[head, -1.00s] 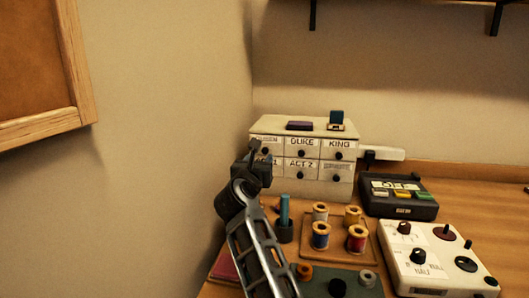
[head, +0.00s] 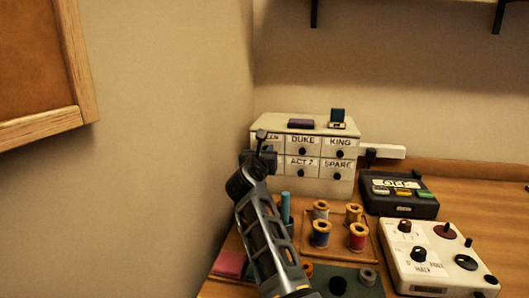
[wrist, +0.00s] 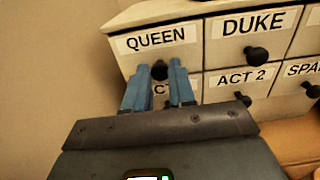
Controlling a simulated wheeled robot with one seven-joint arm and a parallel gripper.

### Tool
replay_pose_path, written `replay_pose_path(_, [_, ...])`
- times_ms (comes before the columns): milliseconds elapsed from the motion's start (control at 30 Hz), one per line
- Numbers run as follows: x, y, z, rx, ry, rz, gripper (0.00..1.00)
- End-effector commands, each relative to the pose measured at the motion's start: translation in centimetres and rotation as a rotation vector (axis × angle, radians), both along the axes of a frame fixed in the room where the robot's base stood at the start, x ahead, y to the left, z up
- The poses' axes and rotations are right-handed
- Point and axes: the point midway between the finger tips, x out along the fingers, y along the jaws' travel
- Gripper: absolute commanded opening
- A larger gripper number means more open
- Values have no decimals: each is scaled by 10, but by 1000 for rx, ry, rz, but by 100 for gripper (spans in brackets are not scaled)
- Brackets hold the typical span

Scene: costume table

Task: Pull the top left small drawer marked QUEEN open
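The cream drawer cabinet (head: 313,184) stands against the back wall with its small drawers closed. The QUEEN drawer (wrist: 189,53) is at the top left, its label readable in the wrist view. In the head view my arm hides most of it. Its dark round knob (wrist: 160,71) shows between the tips of my two blue fingers. My gripper (wrist: 160,66) is open, with a finger on each side of the knob; I cannot tell whether either touches it. In the head view my gripper (head: 262,142) is in front of the cabinet's left side.
The DUKE drawer (wrist: 280,24) is just right of QUEEN, and ACT 2 (wrist: 213,87) is below it. Thread spools on a wooden tray (head: 374,252) stand in front, and a side wall is close on the left.

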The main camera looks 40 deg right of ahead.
Motion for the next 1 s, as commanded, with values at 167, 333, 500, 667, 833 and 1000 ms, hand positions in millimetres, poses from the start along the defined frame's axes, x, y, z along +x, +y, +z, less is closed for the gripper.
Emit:
replay_pose_path(167, [0, 0, 0, 0, 0, 0, 7])
replay_pose_path(333, [0, 0, 0, 0, 0, 0, 0])
replay_pose_path(500, [0, 0, 0, 0, 0, 0, 0])
replay_pose_path(667, [-1, 2, 0, 0, 0, 1, 0])
replay_pose_path(833, [-16, 24, 3, 1, 3, 5, 0])
replay_pose_path(1000, [-43, 60, 2, 1, 4, 6, 0])
